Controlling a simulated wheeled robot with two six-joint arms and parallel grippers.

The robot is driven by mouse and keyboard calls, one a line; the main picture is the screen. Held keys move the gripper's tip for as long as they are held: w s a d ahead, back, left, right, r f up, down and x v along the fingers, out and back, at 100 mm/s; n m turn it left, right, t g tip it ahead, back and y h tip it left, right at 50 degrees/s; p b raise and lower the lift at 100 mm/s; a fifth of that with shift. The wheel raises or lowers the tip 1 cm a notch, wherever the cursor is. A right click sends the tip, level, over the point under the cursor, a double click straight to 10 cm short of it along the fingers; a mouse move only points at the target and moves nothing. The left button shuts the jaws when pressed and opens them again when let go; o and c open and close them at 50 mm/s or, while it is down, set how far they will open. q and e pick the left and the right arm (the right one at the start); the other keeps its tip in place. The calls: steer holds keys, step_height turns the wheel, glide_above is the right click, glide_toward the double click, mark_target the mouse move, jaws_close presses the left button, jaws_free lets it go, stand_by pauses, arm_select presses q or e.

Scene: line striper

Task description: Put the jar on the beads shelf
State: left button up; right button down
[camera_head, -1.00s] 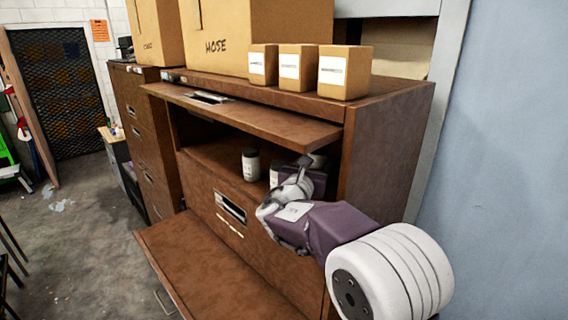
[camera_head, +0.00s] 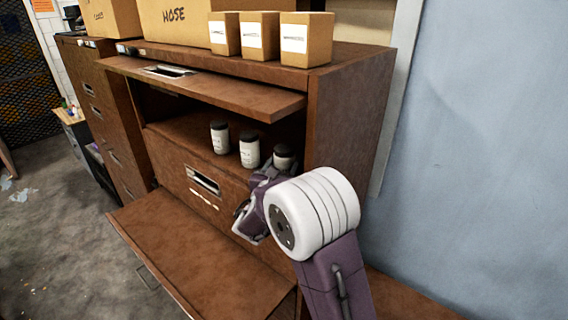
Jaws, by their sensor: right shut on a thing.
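A white jar with a dark lid (camera_head: 284,158) is at the right end of the open shelf compartment (camera_head: 182,128) of the brown cabinet. My right gripper (camera_head: 272,172) is at the compartment's front edge, shut on this jar. Its fingers and wrist hide the jar's lower part, so I cannot tell whether it touches the shelf. Two similar jars stand upright to its left: one in the middle (camera_head: 249,151) and one farther left (camera_head: 220,138). My left gripper is not in view.
A raised flap door (camera_head: 215,88) juts out above the compartment. A lower flap (camera_head: 190,250) hangs open below. Three small labelled boxes (camera_head: 259,36) and a large HOSE box (camera_head: 175,25) stand on top. The cabinet's right side wall (camera_head: 345,120) is close to my arm.

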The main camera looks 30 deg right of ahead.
mark_target(281, 169)
steer(key=c, duration=0.5)
jaws_free()
steer(key=shift+w+d+f, duration=0.1)
steer(key=shift+d, duration=0.05)
steer(key=shift+s+a, duration=0.2)
steer(key=shift+r, duration=0.3)
steer(key=b+v, duration=0.1)
steer(key=v, duration=0.1)
steer(key=b+v, duration=0.1)
steer(key=v, duration=0.1)
steer(key=shift+w+a+f, duration=0.1)
steer(key=shift+f, duration=0.3)
steer(key=b+v, duration=0.1)
steer(key=v, duration=0.7)
steer(key=shift+r+b, duration=0.3)
steer(key=shift+b, duration=0.1)
